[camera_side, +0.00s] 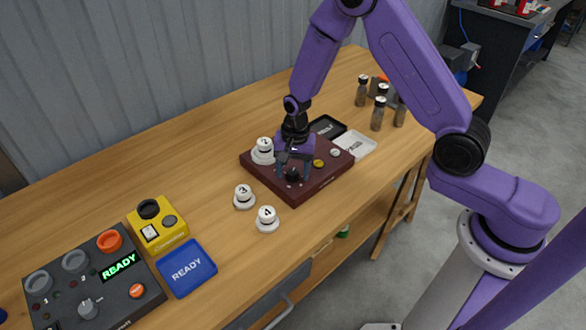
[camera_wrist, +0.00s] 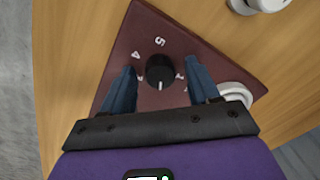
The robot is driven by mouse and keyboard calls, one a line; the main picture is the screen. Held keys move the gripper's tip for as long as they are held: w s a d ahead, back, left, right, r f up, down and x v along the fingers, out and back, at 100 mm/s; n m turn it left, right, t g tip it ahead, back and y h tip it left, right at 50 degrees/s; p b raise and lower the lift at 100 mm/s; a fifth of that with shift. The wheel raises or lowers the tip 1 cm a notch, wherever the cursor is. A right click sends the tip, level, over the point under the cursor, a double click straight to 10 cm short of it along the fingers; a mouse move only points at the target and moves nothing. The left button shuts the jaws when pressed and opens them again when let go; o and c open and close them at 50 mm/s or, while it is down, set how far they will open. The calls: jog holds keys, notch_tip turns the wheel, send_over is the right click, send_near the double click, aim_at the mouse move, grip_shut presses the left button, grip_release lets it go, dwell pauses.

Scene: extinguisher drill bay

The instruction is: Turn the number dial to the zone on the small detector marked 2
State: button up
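A small white detector marked 2 (camera_side: 263,144) stands at the left corner of the dark red board (camera_side: 300,196). A white round part, partly hidden, shows at the board's right corner in the wrist view (camera_wrist: 235,92). The black number dial (camera_wrist: 160,70) is on the board, with numerals such as 5 and 4 around it. Its white mark points toward the bottom of the wrist picture; the numeral there is unclear. The dial also shows in the side view (camera_side: 293,176). My gripper (camera_wrist: 162,74) is open, its fingers apart on both sides of the dial, with gaps visible.
Small white detectors marked 3 (camera_side: 243,196) and 4 (camera_side: 267,218) stand on the bench in front of the board. A black tray (camera_side: 327,126) and a white tray (camera_side: 358,145) lie behind it. A yellow device (camera_side: 158,226) and grey panel (camera_side: 95,285) are at left.

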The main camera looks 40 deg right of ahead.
aim_at(297, 174)
notch_tip(297, 174, up, 17)
jog(key=shift+s+d+r, duration=0.2)
jog(key=shift+s+d, duration=0.05)
jog(key=shift+s, duration=0.05)
dwell(0.5)
jog(key=s+d+r+n, duration=0.1)
jog(key=s+n, duration=1)
jog(key=s, duration=0.4)
jog(key=s+d+r+n, duration=0.1)
jog(key=s+d+n, duration=0.1)
jog(key=s+n, duration=0.9)
jog(key=s, duration=0.3)
jog(key=shift+s, duration=0.35)
